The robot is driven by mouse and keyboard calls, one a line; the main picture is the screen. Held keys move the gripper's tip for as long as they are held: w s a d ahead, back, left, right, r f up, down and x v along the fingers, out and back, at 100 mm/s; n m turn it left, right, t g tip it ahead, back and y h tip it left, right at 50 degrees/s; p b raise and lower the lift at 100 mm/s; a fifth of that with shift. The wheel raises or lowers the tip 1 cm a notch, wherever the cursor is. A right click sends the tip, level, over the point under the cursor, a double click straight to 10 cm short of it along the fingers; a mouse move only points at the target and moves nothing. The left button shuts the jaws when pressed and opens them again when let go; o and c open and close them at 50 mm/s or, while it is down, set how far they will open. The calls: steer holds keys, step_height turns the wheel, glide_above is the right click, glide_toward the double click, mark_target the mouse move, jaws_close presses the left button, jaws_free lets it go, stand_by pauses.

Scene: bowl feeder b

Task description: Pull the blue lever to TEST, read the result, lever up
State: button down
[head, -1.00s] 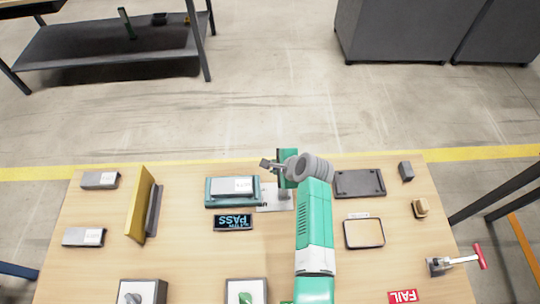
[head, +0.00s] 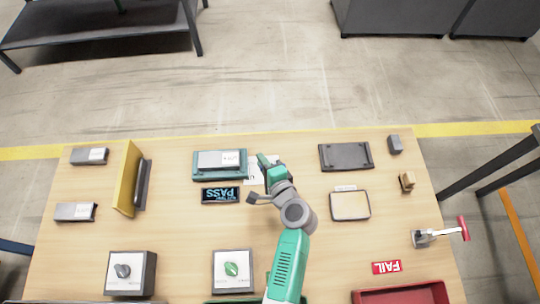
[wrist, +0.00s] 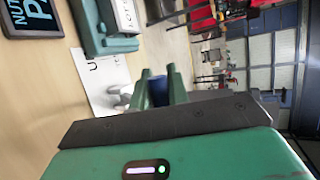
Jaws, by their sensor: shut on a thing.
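My gripper (wrist: 158,92) is shut on the blue lever (wrist: 172,74); in the wrist view only bits of blue show around its green fingers. In the head view my gripper (head: 266,164) is beside the white lever plate (head: 252,177), and the lever is hidden there. The plate (wrist: 98,82) also shows in the wrist view, with its print partly covered. I cannot tell the lever's exact position. The dark display (head: 220,195) reads PASS, upside down in the head view. Behind it, the teal test fixture (head: 198,168) holds a grey labelled unit (head: 218,160).
A dark tray (head: 346,156) and a tan-topped pad (head: 350,205) lie to the right. A red FAIL sign (head: 386,267) stands by a red bin (head: 400,295). Two knob boxes (head: 130,288) (head: 232,288) are near the front. A yellow upright panel (head: 126,180) is left.

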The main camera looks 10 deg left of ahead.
steer(key=shift+s+d+r, duration=0.1)
steer(key=shift+s, duration=0.4)
stand_by(0.4)
steer(key=c, duration=1.5)
jaws_free()
steer(key=shift+s, duration=0.1)
steer(key=shift+o, duration=0.8)
steer(key=shift+f, duration=0.2)
